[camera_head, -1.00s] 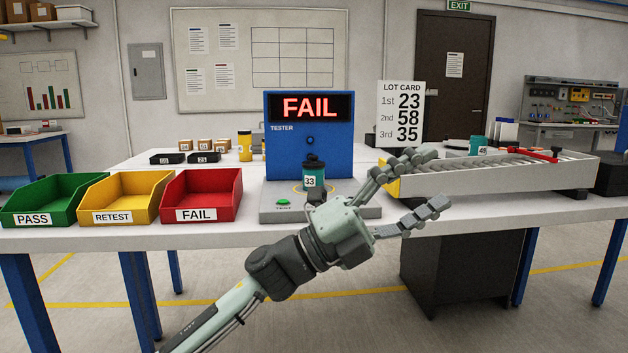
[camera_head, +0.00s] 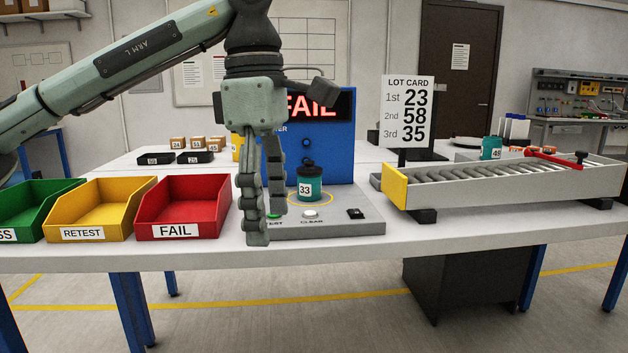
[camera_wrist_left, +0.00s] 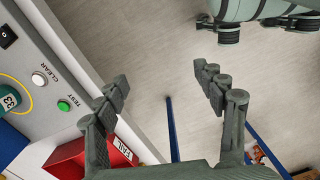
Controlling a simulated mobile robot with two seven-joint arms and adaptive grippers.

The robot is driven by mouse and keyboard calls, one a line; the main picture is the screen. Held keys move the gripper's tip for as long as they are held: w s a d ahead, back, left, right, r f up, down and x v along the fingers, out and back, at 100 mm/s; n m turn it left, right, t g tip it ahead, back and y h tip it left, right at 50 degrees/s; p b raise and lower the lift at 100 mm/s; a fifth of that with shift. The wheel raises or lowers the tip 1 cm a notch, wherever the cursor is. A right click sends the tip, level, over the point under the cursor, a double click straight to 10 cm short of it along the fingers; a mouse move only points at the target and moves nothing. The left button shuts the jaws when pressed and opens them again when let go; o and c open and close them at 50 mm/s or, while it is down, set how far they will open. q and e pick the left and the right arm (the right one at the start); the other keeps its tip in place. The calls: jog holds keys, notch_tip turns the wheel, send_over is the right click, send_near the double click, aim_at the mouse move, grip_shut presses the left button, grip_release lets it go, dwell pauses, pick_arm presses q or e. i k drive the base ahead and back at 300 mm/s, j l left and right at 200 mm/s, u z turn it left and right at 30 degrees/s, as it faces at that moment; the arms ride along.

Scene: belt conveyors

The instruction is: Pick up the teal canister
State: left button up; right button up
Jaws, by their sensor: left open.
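A teal canister (camera_head: 311,189) with a black lid and a "33" label stands upright inside the yellow ring on the tester's grey base. It shows partly at the left edge of the left wrist view (camera_wrist_left: 9,101). My left gripper (camera_head: 267,222) hangs pointing down at the front left of the tester, left of this canister. Its fingers (camera_wrist_left: 162,78) are open and empty. They do not touch the canister. Another teal canister (camera_head: 491,148), apparently labelled "48", stands behind the roller conveyor. My right gripper is not in view.
The blue tester (camera_head: 340,155) shows FAIL, partly behind my arm. Its base has a green TEST button (camera_wrist_left: 63,106) and a white CLEAR button (camera_head: 310,214). The red FAIL bin (camera_head: 183,232) is left of my gripper. The roller conveyor (camera_head: 500,197) and lot card (camera_head: 408,106) are right.

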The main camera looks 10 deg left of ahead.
aim_at(309, 188)
jog(key=i, duration=1.2)
